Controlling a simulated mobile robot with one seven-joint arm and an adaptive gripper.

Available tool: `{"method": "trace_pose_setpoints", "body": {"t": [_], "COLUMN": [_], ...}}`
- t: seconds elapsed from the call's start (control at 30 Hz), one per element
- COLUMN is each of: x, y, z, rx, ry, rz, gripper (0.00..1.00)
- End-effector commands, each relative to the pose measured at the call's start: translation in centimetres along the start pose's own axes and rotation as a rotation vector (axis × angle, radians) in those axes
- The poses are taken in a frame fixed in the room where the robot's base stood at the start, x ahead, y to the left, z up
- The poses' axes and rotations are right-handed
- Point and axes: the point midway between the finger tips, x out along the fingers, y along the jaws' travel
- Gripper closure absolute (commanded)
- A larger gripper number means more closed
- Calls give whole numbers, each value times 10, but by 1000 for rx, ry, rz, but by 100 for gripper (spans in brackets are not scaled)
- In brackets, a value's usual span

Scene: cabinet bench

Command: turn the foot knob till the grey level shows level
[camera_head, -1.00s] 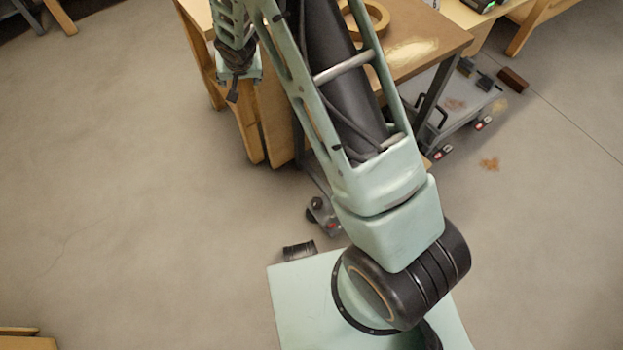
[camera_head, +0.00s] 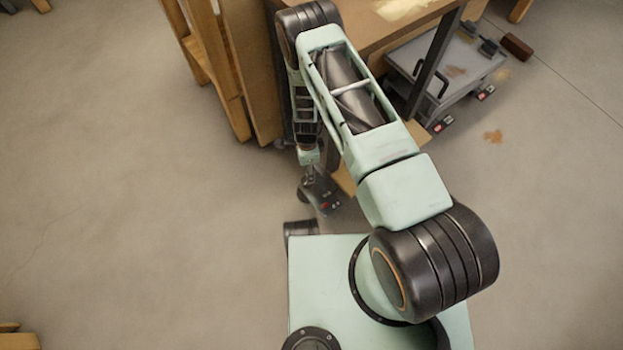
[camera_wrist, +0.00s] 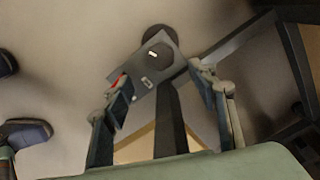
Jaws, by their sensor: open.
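The bench foot (camera_head: 322,193) stands on the floor below a dark bench leg (camera_wrist: 167,125). In the wrist view it shows as a grey plate (camera_wrist: 172,70) with a dark round part (camera_wrist: 158,36) at its far end. A dark spot with a small pale window (camera_wrist: 152,54) and another small pale rectangle (camera_wrist: 146,82) lie on the plate. I cannot tell which part is the knob or which is the grey level, nor read any level. My gripper (camera_wrist: 163,88) is open, its two fingers apart on either side of the leg and plate. It is small and partly hidden in the head view.
The wooden bench (camera_head: 400,30) stands above and behind the foot, with wooden boards (camera_head: 245,75) at its left. A grey wheeled trolley (camera_head: 450,70) is under it at the right. A dark brown block (camera_head: 516,46) lies beyond. The floor at left is clear.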

Motion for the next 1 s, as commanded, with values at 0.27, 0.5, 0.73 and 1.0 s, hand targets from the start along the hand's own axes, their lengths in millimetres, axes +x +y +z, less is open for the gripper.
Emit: {"method": "trace_pose_setpoints", "body": {"t": [0.27,0.5,0.73,1.0], "x": [57,89,96,95], "y": [1,0,0,0], "z": [0,0,0,0], "rx": [-3,-4,-4,-5], "ry": [0,0,0,1], "rz": [1,0,-1,-1], "gripper": [47,47,47,56]}}
